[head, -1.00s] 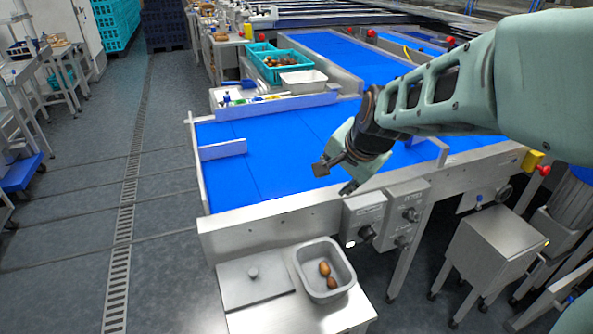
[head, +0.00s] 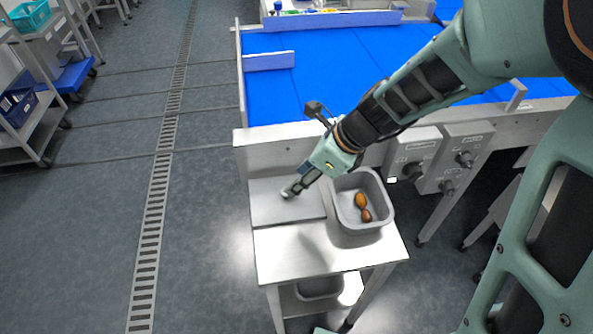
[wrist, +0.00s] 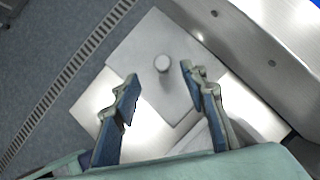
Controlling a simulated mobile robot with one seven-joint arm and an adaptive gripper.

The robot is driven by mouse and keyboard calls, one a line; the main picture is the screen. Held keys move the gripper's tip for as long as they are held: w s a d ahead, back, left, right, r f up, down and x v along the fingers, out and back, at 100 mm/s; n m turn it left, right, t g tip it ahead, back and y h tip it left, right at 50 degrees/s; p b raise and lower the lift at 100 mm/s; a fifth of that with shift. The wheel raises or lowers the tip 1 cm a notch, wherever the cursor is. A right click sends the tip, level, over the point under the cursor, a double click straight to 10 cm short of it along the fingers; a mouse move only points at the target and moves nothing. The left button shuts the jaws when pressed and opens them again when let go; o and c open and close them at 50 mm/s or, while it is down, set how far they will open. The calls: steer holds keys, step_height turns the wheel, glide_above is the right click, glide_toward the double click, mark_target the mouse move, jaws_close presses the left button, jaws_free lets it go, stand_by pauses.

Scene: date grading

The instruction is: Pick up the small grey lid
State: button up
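The small grey lid (head: 268,206) is a flat square plate with a round knob in its middle. It lies on the left of a small steel table, beside a grey tub (head: 341,206). In the wrist view the lid (wrist: 142,55) shows with its pale knob (wrist: 162,63) between and a little beyond the fingertips. My gripper (head: 290,191) is over the lid, close to the knob, which it partly covers in the head view. In the wrist view my gripper (wrist: 158,78) is open, with nothing between its fingers.
The steel table (head: 290,258) has bare room in front of the lid. The conveyor's metal side (head: 270,152) stands close behind, and control boxes (head: 425,155) are at the right.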

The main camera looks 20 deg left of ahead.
mark_target(286, 195)
steer(key=shift+x, duration=1.15)
steer(key=b+x, duration=0.2)
steer(key=x, duration=0.2)
steer(key=shift+d+f, duration=0.15)
steer(key=shift+f, duration=0.1)
steer(key=shift+w+a+f, duration=0.1)
steer(key=shift+a+f, duration=0.15)
steer(key=shift+f, duration=0.05)
steer(key=shift+c, duration=0.4)
steer(key=shift+r, duration=0.1)
jaws_close()
